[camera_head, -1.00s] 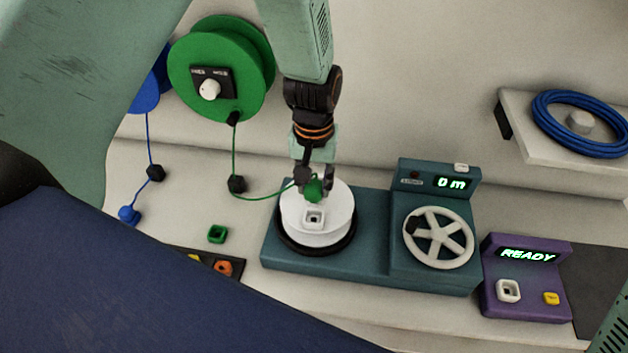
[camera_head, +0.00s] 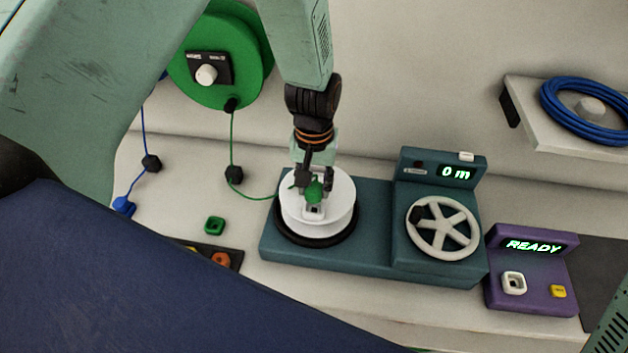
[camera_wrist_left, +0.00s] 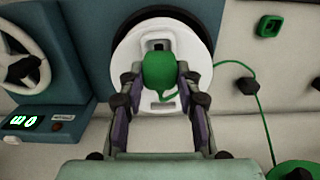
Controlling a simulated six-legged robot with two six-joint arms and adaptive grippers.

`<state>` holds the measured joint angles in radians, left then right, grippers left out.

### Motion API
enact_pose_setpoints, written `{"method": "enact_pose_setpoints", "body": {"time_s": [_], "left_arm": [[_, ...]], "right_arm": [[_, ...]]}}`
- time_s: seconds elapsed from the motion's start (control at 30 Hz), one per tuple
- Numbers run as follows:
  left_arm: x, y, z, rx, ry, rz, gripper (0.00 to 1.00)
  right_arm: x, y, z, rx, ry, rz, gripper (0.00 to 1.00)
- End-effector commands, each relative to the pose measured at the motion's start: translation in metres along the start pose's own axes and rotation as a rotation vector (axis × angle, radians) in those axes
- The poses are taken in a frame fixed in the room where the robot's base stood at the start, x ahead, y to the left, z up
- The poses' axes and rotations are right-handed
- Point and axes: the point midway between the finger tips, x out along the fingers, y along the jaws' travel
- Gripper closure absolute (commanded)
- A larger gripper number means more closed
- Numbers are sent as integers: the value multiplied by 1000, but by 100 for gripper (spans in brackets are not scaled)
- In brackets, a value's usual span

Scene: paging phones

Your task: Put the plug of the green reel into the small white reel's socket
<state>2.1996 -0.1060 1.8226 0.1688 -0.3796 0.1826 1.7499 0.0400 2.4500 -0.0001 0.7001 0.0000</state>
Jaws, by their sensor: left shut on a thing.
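The green reel (camera_head: 222,50) hangs on the wall at the upper left, and its green cable runs down through a black block to its plug. My left gripper (camera_head: 314,186) is shut on the green plug (camera_head: 314,192) over the small white reel (camera_head: 335,222). In the left wrist view the plug (camera_wrist_left: 160,70) sits between the fingers of my left gripper (camera_wrist_left: 158,92), right at the white reel's socket (camera_wrist_left: 157,45). The plug partly hides the socket, and I cannot tell whether it is inside. My right gripper is not in view.
The white reel stands on a teal winding machine (camera_head: 375,230) with a white handwheel (camera_head: 443,229) and a "0 m" display. A purple box (camera_head: 530,270) reads READY at right. A green socket (camera_head: 215,225) lies at left. A blue cable coil (camera_head: 590,110) rests on a shelf.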

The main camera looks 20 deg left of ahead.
Motion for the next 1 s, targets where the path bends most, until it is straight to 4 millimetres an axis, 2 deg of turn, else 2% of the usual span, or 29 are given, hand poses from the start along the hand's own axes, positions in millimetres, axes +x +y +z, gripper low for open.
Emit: {"method": "enact_pose_setpoints", "body": {"time_s": [0.1,1.0], "left_arm": [[5,0,0,0,0,0,90],[4,0,0,0,1,0,90]], "right_arm": [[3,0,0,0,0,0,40],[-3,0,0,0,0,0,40]]}}
